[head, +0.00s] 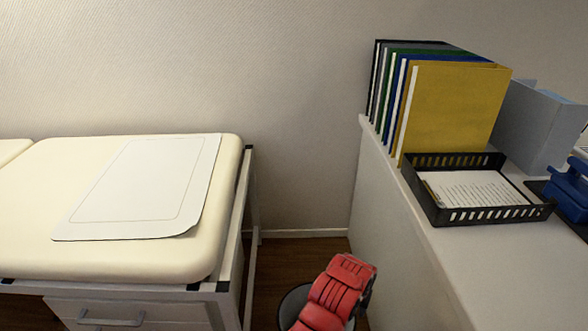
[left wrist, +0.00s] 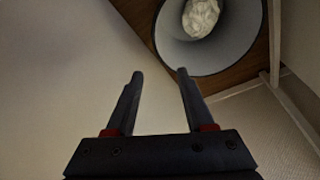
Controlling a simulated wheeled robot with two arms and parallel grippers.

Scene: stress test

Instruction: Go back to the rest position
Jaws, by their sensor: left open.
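My left gripper (left wrist: 159,73) shows in the left wrist view with its two dark fingers spread apart. It is open, and nothing is between the fingers. Beyond the fingertips is a round grey bin (left wrist: 235,48) with a crumpled white thing (left wrist: 202,16) inside. The gripper is apart from the bin. In the head view part of the bin (head: 290,306) shows at the bottom, mostly hidden by a red ribbed part that I cannot surely identify. My right gripper is in neither view.
A cream examination bed (head: 30,200) with a white sheet (head: 145,185) stands at the left. A white counter (head: 480,260) at the right bears several binders (head: 455,105), a black tray (head: 485,214) with papers and a blue object (head: 570,188). A floor gap lies between bed and counter.

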